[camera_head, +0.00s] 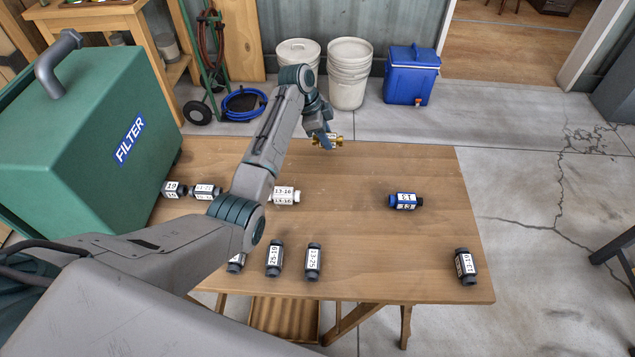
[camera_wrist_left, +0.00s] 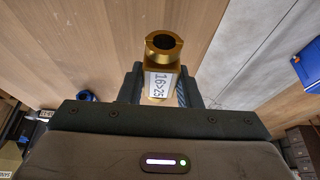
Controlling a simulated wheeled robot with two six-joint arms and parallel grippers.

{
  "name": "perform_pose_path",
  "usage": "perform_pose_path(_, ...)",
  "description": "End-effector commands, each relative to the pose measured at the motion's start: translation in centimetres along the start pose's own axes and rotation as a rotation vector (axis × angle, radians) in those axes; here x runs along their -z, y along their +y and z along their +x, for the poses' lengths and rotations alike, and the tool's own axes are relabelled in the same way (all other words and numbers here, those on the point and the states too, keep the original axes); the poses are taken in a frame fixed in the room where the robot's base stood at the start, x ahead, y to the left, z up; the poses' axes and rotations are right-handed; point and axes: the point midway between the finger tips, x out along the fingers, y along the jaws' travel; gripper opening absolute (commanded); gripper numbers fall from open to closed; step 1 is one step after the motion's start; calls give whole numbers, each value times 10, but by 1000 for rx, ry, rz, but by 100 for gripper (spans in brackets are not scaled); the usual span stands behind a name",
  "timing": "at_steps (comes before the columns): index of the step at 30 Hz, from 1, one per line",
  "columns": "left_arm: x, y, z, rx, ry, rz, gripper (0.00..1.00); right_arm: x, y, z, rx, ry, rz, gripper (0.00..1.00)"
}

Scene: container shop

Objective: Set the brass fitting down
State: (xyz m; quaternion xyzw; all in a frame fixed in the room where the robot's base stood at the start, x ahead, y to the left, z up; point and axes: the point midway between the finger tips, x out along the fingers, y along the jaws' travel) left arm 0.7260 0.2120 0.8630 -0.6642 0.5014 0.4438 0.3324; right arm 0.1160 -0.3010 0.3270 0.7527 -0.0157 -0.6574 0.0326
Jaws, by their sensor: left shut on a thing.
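The brass fitting (camera_head: 338,140) is gold-coloured, with a white label reading 16>25 in the left wrist view (camera_wrist_left: 160,84). My left gripper (camera_head: 325,140) is shut on it, with a finger on each side. In the head view it is over the far edge of the wooden table (camera_head: 350,185). Whether it touches the tabletop I cannot tell. My right gripper is not in view.
Several dark labelled fittings lie on the table, including one at the right (camera_head: 467,266). A white fitting (camera_head: 285,195) and a blue fitting (camera_head: 405,201) lie mid-table. The green FILTER box (camera_head: 95,140) stands at the left. Bare wood surrounds the blue fitting.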

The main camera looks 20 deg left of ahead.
Motion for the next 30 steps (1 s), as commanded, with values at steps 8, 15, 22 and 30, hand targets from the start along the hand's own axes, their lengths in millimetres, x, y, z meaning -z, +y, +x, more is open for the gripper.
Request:
perform_pose_path(8,1,60,1,-4,1,0,6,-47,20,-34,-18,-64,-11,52)
perform_pose_path(15,0,120,7,-4,1,-1,6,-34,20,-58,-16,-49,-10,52)
perform_pose_path(22,-2,153,12,-2,0,0,6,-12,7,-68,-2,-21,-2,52)
perform_pose_path(30,-12,157,36,-3,-1,-2,6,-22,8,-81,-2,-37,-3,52)
